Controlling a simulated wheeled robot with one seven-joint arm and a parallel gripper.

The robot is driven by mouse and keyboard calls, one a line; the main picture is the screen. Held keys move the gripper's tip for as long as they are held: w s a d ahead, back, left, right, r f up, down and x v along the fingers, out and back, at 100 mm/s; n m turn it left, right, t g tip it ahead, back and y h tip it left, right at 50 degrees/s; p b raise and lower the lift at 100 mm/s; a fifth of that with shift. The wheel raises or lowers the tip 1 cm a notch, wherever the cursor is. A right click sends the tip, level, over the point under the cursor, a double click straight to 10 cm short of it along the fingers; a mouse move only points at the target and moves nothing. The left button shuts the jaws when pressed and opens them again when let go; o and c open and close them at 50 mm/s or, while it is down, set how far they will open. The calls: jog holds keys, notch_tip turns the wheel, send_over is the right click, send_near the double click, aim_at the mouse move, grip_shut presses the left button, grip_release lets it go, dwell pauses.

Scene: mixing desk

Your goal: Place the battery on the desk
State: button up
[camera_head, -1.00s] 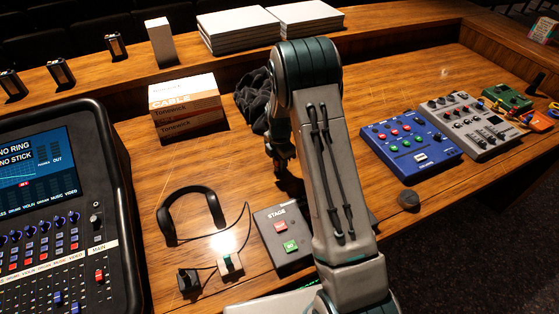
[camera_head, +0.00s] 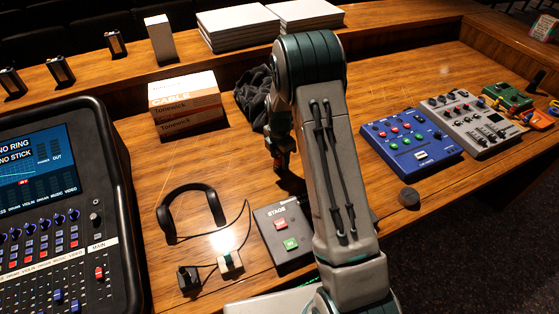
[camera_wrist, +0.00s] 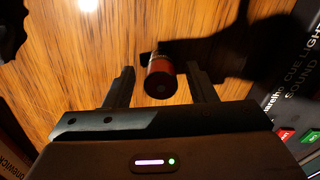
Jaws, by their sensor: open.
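In the wrist view, the battery (camera_wrist: 159,78) is a small cylinder with a red band and a dark end. It is between the two black fingers of my gripper (camera_wrist: 160,67), with a gap on each side. My gripper is open. Wood desk surface (camera_wrist: 115,38) shows behind the battery, which appears to stand on it; its contact with the desk is hidden. In the head view, my gripper (camera_head: 279,160) is low over the desk (camera_head: 150,150), mostly hidden behind my arm.
A stage box (camera_head: 283,232), a headset (camera_head: 190,205), and a dark cloth (camera_head: 252,95) lie near my gripper. Cable boxes (camera_head: 187,105) stand behind left. Three small dark blocks (camera_head: 61,71) sit on the raised shelf. A blue pedal (camera_head: 412,142) is at right.

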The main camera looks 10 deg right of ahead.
notch_tip(320, 180, up, 10)
jog(key=shift+r+b, duration=0.1)
jog(key=shift+b, duration=0.6)
jog(key=s+r+m+t, duration=0.2)
jog(key=s+r+m, duration=0.95)
jog(key=s, duration=0.25)
jog(key=s+r+m+t, duration=0.1)
jog(key=s+r+m, duration=0.1)
jog(key=s+m, duration=0.9)
jog(key=s, duration=0.5)
jog(key=shift+d+r, duration=0.15)
jog(key=shift+r, duration=0.1)
jog(key=shift+s, duration=0.1)
